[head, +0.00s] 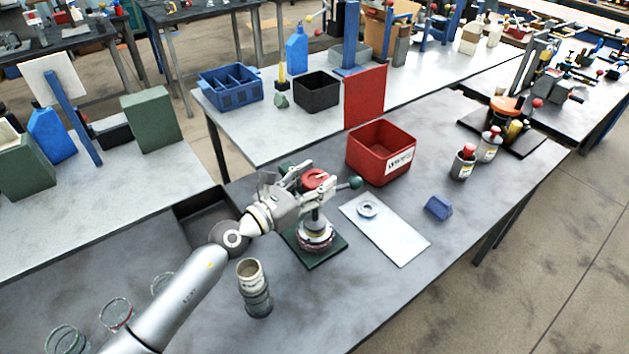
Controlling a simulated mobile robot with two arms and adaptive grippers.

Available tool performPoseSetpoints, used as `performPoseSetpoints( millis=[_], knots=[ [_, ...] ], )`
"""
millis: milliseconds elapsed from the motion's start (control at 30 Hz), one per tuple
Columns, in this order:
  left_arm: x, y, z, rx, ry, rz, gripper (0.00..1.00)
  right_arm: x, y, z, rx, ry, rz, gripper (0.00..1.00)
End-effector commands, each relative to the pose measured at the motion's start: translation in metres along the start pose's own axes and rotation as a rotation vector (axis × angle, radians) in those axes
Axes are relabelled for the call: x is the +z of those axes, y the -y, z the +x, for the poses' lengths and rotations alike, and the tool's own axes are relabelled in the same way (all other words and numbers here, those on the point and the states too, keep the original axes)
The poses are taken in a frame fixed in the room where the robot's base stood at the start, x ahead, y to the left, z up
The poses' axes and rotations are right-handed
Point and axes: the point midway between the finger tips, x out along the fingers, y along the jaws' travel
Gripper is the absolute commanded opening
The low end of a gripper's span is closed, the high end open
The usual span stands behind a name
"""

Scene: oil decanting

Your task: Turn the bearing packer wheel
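The bearing packer stands on a dark green base plate (336,252) in the middle of the near table. Its round body (315,235) is pale metal with reddish bands. A red wheel or cap (316,178) sits on top, and an arm with a dark green knob (355,183) sticks out to the right. My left gripper (303,180) is at the top of the packer, beside the red part and overlapping it from the left. I cannot tell whether its fingers touch or close on it. My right gripper is not in view.
A red bin (381,153) stands behind the packer. A white sheet with a ring (367,209) lies to the right, near a small blue block (438,207). A jar (254,290) stands in front, and a dark tray (190,212) lies to the left. The near right tabletop is clear.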

Motion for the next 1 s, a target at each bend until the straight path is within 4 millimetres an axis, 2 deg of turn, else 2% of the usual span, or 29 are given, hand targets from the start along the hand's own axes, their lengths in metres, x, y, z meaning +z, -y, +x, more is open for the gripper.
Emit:
performPoseSetpoints(
  millis=[33,100,133,1000],
  knots=[
    [-0.0001,0.0000,-0.0002,0.000,0.000,0.000,0.39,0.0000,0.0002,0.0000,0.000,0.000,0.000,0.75],
    [-0.0001,0.0000,-0.0002,0.000,0.000,0.000,0.30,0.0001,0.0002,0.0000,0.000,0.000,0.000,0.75],
    [-0.0001,0.0000,-0.0002,0.000,0.000,0.000,0.30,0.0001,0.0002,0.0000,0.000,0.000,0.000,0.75],
    [-0.0004,-0.0002,-0.0003,0.000,-0.001,0.000,0.30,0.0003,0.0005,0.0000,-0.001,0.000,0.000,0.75]
  ],
)
